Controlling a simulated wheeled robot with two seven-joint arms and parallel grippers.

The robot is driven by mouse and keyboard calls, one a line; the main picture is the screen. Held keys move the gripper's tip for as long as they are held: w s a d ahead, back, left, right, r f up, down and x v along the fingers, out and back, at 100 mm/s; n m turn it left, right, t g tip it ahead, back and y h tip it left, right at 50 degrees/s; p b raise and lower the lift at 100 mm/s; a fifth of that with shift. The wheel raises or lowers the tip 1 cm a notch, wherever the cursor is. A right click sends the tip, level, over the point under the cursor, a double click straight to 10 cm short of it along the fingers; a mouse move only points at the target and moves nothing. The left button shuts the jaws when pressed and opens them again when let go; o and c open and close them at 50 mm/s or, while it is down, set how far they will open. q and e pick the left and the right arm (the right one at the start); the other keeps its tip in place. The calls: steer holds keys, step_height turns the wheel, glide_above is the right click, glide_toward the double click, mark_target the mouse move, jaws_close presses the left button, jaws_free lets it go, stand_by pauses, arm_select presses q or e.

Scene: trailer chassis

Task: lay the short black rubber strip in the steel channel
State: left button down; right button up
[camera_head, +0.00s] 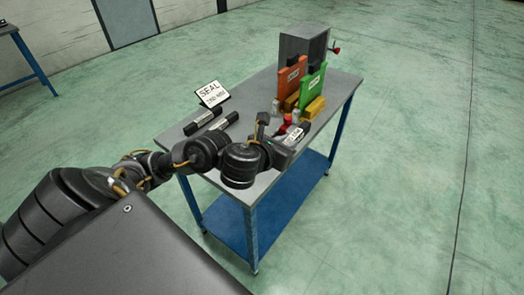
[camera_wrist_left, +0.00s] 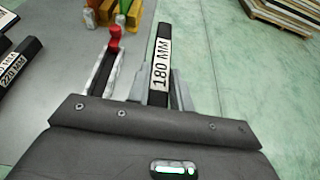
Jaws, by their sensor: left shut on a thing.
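The short black rubber strip (camera_wrist_left: 162,60), with a white label reading 180 MM, stands between the fingers of my left gripper (camera_wrist_left: 158,88). The gripper is shut on it, and the strip points away from the wrist. In the head view the strip's labelled part (camera_head: 293,138) shows near the table's right edge beside my left gripper (camera_head: 281,139). The steel channel (camera_wrist_left: 112,80), pale-walled with a dark inside, lies on the table just left of the held strip, apart from it in the picture. A red handle (camera_wrist_left: 115,34) stands at its far end. My right gripper is not in view.
Two longer black strips (camera_head: 202,121) lie on the table's left, by a SEAL sign (camera_head: 212,94).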

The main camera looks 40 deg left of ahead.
arm_select(q)
steer(key=w+a+f+b, duration=0.1)
steer(key=a+f+b, duration=0.1)
steer(key=a, duration=0.1)
steer(key=a+f+b, duration=0.2)
steer(key=a+f, duration=0.1)
steer(key=a, duration=0.1)
steer(key=w+a+f+b, duration=0.1)
steer(key=a+f+b, duration=0.1)
steer(key=a, duration=0.1)
steer(key=shift+w+a+f, duration=0.25)
steer(key=shift+w+f, duration=0.05)
steer(key=shift+f, duration=0.1)
steer(key=shift+w+a+f+b, duration=0.1)
steer(key=shift+a+f+b, duration=0.05)
steer(key=shift+a+b, duration=0.15)
steer(key=shift+a+f, duration=0.15)
steer(key=shift+f, duration=0.1)
steer(key=f, duration=0.1)
steer(key=f+b, duration=0.1)
steer(key=f, duration=0.1)
steer(key=shift+w+a+f, duration=0.15)
steer(key=shift+a, duration=0.2)
steer(key=shift+f, duration=0.2)
